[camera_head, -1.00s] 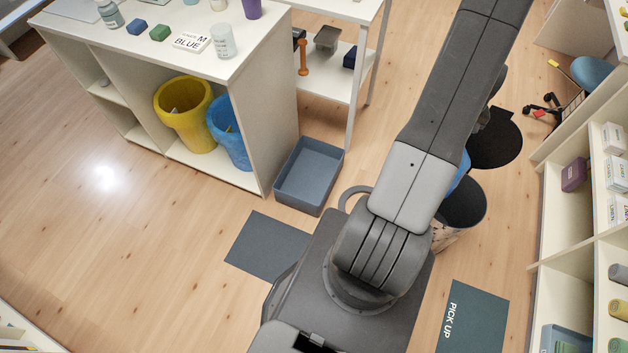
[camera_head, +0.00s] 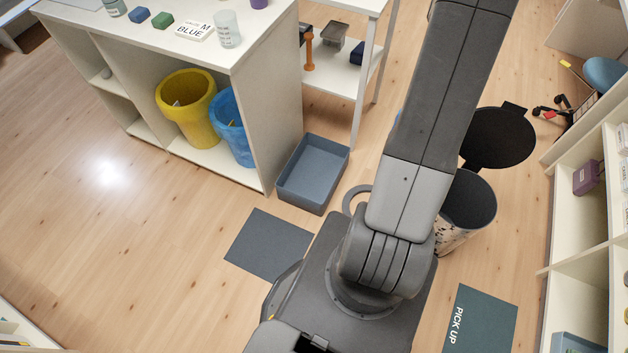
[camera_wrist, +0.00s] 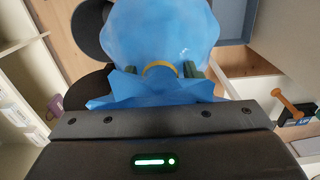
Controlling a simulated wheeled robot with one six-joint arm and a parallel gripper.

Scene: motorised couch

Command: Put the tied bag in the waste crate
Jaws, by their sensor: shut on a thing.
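The tied bag (camera_wrist: 160,35) is blue and bulging, with a yellow tie round its neck and a ruffled top. In the wrist view my gripper (camera_wrist: 160,71) is shut on the bag at the neck, with a finger on either side of the tie. In the head view my arm hides the gripper and nearly all of the bag. A grey-blue open crate (camera_head: 292,190), likely the waste crate, stands on the floor beside the white counter's end and looks empty. A grey-blue crate corner (camera_wrist: 237,18) also shows at the wrist view's top right, apart from the bag.
A bin with its round black lid open (camera_head: 497,137) stands right of my arm. A yellow bin (camera_head: 186,118) and a blue bin (camera_head: 229,135) sit under the counter (camera_head: 275,100). A dark mat (camera_head: 268,245) and a "PICK UP" mat (camera_head: 485,322) lie on the floor.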

